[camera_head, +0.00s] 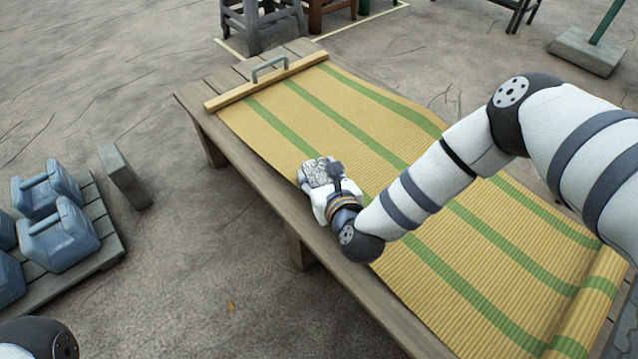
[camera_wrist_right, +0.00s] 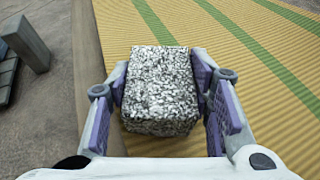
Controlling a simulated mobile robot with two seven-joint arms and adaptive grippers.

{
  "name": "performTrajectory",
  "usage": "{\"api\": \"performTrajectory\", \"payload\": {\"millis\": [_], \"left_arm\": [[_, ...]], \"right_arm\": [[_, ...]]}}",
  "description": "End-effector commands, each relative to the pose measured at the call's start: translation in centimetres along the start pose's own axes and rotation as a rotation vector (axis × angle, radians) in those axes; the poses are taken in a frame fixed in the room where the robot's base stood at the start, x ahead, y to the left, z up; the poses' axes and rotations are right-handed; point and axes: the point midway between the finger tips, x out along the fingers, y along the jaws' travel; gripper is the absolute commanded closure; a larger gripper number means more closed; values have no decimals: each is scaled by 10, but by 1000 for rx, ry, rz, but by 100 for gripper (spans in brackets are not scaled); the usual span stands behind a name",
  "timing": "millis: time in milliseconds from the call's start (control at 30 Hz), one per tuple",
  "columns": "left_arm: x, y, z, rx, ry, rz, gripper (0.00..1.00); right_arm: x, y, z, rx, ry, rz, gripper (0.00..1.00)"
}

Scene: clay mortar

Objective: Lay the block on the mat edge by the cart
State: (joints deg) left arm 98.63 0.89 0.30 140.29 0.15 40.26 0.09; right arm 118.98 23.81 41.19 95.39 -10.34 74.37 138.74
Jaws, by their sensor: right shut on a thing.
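The block (camera_wrist_right: 160,88) is a speckled black-and-white cuboid. In the right wrist view it sits between the two purple-padded fingers of my right gripper (camera_wrist_right: 160,100), which is shut on it. In the head view the block (camera_head: 320,171) shows at the tip of my right gripper (camera_head: 322,180), over the left long edge of the mat. The mat (camera_head: 440,270) is yellow with green stripes and lies on a wooden table. I cannot tell whether the block touches the mat. The cart (camera_head: 105,243) is a low slatted platform at the left. My left gripper is not in view.
Blue jugs (camera_head: 62,236) stand on the cart. A grey upright slab (camera_head: 125,177) stands beside it. A wooden bar (camera_head: 265,82) with a grey handle lies across the mat's far end. The mat's near end is rolled (camera_head: 585,318). Bare floor lies between cart and table.

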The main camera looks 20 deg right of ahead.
Motion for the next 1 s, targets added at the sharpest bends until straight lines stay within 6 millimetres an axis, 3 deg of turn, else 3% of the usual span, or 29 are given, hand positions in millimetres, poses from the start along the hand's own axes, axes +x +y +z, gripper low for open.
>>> {"api": "performTrajectory", "payload": {"millis": [33, 100, 467, 500, 567, 900, 1000], "left_arm": [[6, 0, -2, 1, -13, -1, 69], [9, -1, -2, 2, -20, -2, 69], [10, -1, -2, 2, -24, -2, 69], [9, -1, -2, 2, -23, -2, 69], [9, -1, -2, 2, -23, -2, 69], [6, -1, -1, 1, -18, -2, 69], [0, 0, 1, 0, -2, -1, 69]], "right_arm": [[5, -2, -17, -3, 7, -3, 98], [9, -2, -25, -3, 5, -3, 98], [10, -2, -26, -2, 3, -3, 98], [9, -2, -26, -2, 5, -3, 47], [9, -2, -26, -2, 4, -3, 34], [7, -2, -21, -3, 2, -2, 34], [-10, -2, -19, -2, 6, -2, 34]]}}
